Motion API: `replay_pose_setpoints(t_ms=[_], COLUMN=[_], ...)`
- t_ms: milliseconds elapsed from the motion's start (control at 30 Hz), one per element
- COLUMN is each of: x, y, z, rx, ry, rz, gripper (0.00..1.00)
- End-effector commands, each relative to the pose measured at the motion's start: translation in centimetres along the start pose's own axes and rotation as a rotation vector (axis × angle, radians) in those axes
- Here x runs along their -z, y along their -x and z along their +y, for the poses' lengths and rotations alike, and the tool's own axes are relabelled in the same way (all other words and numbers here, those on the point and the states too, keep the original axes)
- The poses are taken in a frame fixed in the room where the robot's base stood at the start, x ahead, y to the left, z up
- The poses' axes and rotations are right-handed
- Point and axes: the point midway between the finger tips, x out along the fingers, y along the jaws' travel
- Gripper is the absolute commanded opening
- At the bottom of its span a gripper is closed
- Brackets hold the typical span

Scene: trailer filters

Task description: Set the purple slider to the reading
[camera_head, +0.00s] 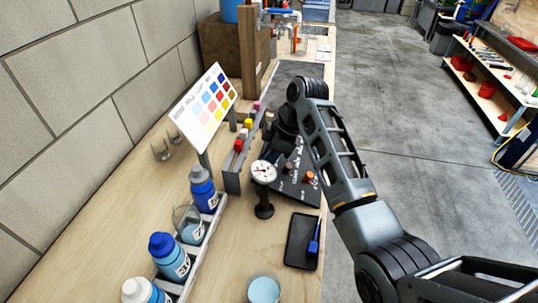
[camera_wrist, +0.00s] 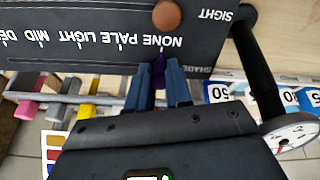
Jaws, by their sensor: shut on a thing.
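The purple slider (camera_wrist: 159,70) shows in the wrist view at the edge of a dark panel (camera_wrist: 110,22). It stands by the NONE mark of the SHADE scale, whose printing is upside down there. My gripper (camera_wrist: 165,84) is shut on the slider, one finger on each side, hiding part of it. In the head view the panel (camera_head: 303,193) lies on the bench, and my arm hides the slider and the fingertips. A round white dial (camera_head: 264,171) on a black stand is left of the panel; it also shows in the wrist view (camera_wrist: 292,138). I cannot read it.
An orange-brown knob (camera_head: 309,177) sits on the panel. A colour chart (camera_head: 206,103) leans behind a rail with pink, yellow and red blocks. Several bottles (camera_head: 168,254) stand in a rack at left. A black tray (camera_head: 302,242) with a blue marker and a cup (camera_head: 264,290) are in front.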

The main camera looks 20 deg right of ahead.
Motion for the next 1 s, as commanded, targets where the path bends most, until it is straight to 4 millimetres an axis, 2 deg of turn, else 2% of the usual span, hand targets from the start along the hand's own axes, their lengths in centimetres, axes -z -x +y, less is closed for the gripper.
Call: replay_pose_setpoints(t_ms=[367, 700, 733, 1000], x=[-1.0, -1.1, -1.1, -1.1], y=[-0.1, 0.1, 0.1, 0.1], z=[4.0, 4.4, 4.4, 4.4], rx=[-0.001, -0.001, -0.001, -0.001], ry=[0.001, 0.002, 0.002, 0.001], rz=[0.001, 0.001, 0.001, 0.000], gripper=[0.00, 0.00, 0.21, 0.46])
